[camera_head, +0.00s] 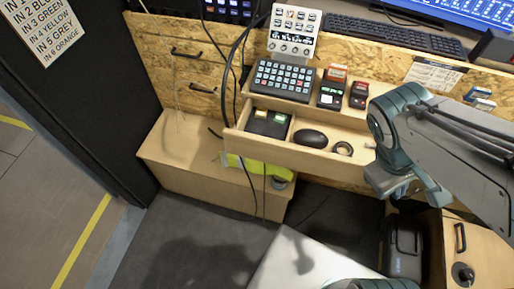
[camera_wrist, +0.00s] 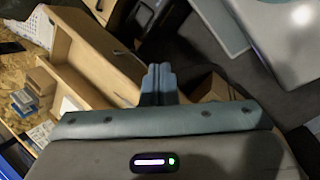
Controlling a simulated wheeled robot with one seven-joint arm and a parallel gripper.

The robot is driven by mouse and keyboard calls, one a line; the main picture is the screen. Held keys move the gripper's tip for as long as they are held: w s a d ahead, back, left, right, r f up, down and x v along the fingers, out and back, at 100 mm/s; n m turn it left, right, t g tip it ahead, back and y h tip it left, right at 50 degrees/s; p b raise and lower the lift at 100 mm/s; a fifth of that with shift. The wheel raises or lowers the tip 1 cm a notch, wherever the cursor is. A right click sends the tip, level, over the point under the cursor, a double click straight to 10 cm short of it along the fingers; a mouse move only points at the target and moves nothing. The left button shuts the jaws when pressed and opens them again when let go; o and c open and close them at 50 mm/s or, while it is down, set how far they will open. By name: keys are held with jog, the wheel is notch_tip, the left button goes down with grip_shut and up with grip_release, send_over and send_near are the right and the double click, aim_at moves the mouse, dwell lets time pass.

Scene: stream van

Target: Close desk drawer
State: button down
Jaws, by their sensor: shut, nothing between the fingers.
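The desk drawer (camera_head: 300,157) is a light wooden drawer pulled out below the desk top in the head view. It holds a black box with lit keys (camera_head: 268,123), a dark mouse-like object (camera_head: 310,137) and a small ring (camera_head: 343,148). My gripper (camera_wrist: 158,80) is shut and empty in the wrist view, near the wooden drawer walls (camera_wrist: 88,60) at left. Contact with the drawer cannot be told. In the head view my arm hides the drawer's right end, and the fingertips are not clear.
A button panel (camera_head: 283,80), a white mixer (camera_head: 292,33) and small boxes (camera_head: 332,88) stand on the desk above the drawer. A low wooden bench (camera_head: 180,155) is below left. A wooden cabinet (camera_head: 485,245) is at right.

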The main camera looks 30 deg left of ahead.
jog(key=a+f+n+t+h+b, duration=0.3)
jog(key=a+f+n+t+b, duration=0.1)
jog(key=a+f+n+b, duration=0.3)
jog(key=n+t+y+b, duration=1.2)
jog(key=n+b, duration=0.5)
jog(key=n, duration=0.4)
send_near(252, 150)
jog(key=b+x, duration=0.1)
jog(key=x, duration=0.1)
jog(key=b+x, duration=0.2)
jog(key=x, duration=0.1)
jog(key=shift+w+f, duration=0.25)
jog(key=shift+w+a+r+b, duration=0.15)
jog(key=shift+w+a+b, duration=0.15)
jog(key=shift+w, duration=0.35)
